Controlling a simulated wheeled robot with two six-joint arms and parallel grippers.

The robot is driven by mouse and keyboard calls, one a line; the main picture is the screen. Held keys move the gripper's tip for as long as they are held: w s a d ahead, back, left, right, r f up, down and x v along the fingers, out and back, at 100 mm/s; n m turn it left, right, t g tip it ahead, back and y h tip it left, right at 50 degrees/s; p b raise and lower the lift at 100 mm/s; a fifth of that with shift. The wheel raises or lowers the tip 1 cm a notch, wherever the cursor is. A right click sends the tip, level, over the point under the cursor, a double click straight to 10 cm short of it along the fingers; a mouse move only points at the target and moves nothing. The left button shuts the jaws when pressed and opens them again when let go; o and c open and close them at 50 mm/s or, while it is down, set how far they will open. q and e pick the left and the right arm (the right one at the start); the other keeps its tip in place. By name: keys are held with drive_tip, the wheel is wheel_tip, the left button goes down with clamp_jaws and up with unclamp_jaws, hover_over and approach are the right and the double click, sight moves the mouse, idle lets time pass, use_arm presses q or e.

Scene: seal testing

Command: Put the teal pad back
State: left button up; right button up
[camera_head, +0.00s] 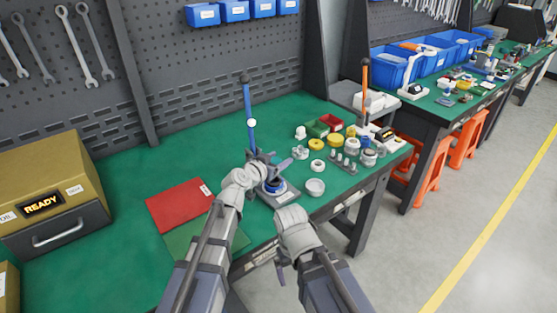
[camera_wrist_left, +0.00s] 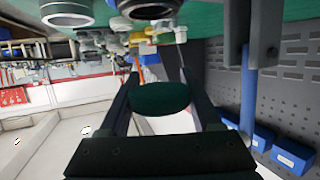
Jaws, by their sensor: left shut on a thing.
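The teal pad (camera_wrist_left: 160,98) is a dark round disc between the two fingers of my left gripper in the left wrist view. My left gripper (camera_head: 272,160) is shut on it, beside the blue post (camera_head: 249,105) and above the round blue-and-white fixture (camera_head: 274,186) on a grey base. The post also shows at the right of the wrist view (camera_wrist_left: 248,90). I cannot make out the pad in the head view. My right gripper (camera_head: 281,262) hangs low by the table's front edge, mostly hidden by its own wrist; its jaws cannot be read.
A red mat (camera_head: 178,204) and a green mat (camera_head: 197,241) lie left of the fixture. A yellow-brown box with a READY display (camera_head: 43,206) stands far left. A white cup (camera_head: 315,187) and several small parts crowd the right. The back-left green tabletop (camera_head: 185,150) is clear.

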use_arm(q)
wheel_tip(320, 180, up, 12)
drive_tip(key=p, duration=1)
drive_tip(key=shift+p, duration=0.35)
use_arm(e)
wheel_tip(320, 180, up, 12)
use_arm(q)
drive_tip(key=shift+f, duration=0.1)
use_arm(e)
drive_tip(key=shift+f, duration=0.15)
use_arm(q)
wheel_tip(320, 180, down, 8)
drive_tip(key=b, duration=0.8)
use_arm(e)
wheel_tip(320, 180, down, 8)
use_arm(q)
wheel_tip(320, 180, down, 9)
drive_tip(key=b, duration=0.9)
drive_tip(key=shift+f, duration=0.15)
use_arm(e)
wheel_tip(320, 180, down, 9)
drive_tip(key=shift+f, duration=0.15)
use_arm(q)
drive_tip(key=shift+f+b, duration=0.1)
drive_tip(key=shift+b, duration=0.25)
use_arm(e)
drive_tip(key=shift+f, duration=0.1)
